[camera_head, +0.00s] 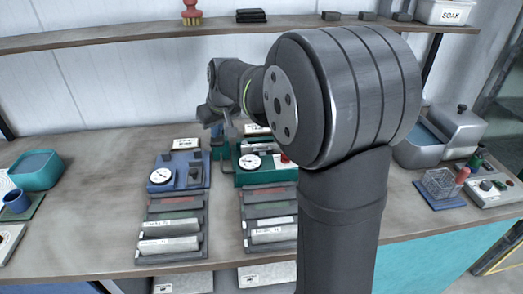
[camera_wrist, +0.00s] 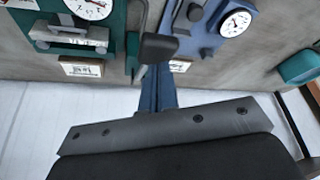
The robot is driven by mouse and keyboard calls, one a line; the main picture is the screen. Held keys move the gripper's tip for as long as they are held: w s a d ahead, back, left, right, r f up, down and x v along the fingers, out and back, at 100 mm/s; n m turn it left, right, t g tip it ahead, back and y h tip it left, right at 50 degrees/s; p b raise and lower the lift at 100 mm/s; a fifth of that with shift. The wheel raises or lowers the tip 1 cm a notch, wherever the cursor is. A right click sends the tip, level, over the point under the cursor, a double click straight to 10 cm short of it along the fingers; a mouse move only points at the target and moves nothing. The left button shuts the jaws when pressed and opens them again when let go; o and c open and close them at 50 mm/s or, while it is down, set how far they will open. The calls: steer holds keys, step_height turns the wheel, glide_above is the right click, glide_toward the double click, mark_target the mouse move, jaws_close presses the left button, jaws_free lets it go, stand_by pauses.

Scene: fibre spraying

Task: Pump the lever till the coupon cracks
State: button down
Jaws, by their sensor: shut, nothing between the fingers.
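A green press (camera_head: 266,178) with a round white dial stands at mid bench. It also shows at the left of the wrist view (camera_wrist: 115,45). A grey bar that looks like the coupon (camera_wrist: 68,38) sits across it; I cannot make out a crack. A lever with a dark block grip (camera_wrist: 158,47) is at the press's side. My gripper (camera_wrist: 156,85) is shut and empty, with its blue fingers close by the grip. I cannot tell whether they touch it. In the head view my gripper (camera_head: 222,125) is above the gap between the presses, partly hidden by my arm.
A blue press (camera_head: 180,170) with its own dial stands left of the green one. Racks of labelled grey bars (camera_head: 170,245) lie in front. A teal tub (camera_head: 36,170) is at far left. A grey lidded bath (camera_head: 425,150) and wire basket (camera_head: 440,184) are at right.

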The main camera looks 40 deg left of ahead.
steer(key=shift+f, duration=3.35)
steer(key=shift+r, duration=3.25)
